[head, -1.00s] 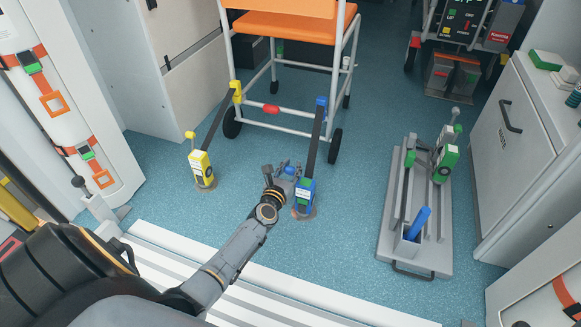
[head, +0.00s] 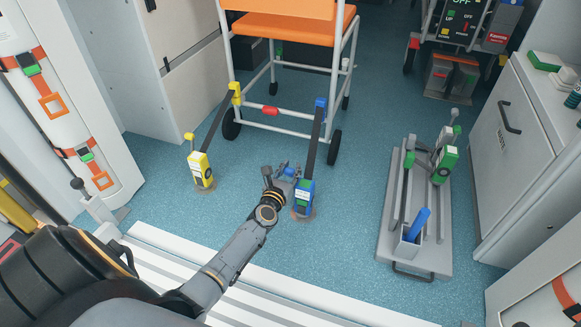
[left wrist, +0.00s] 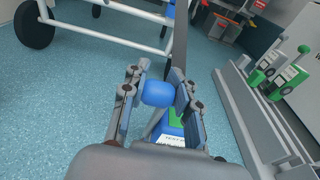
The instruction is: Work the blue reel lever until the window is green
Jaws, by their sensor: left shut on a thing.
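The blue reel (head: 304,197) stands on the floor in front of the orange chair, with a dark strap running up to the chair. In the left wrist view, the round blue knob of its lever (left wrist: 158,93) sits between the fingers of my left gripper (head: 281,174). The gripper is shut on the lever knob, just left of the reel in the head view. A green patch (left wrist: 176,117) shows on the reel behind the knob in the left wrist view; I cannot tell surely that it is the window. My right gripper is out of view.
A yellow reel (head: 201,170) with its own strap stands to the left. The orange chair (head: 290,27) on wheels is behind both reels. A grey plate (head: 420,258) with green reels and a blue-handled item lies at right. Blue floor is clear between.

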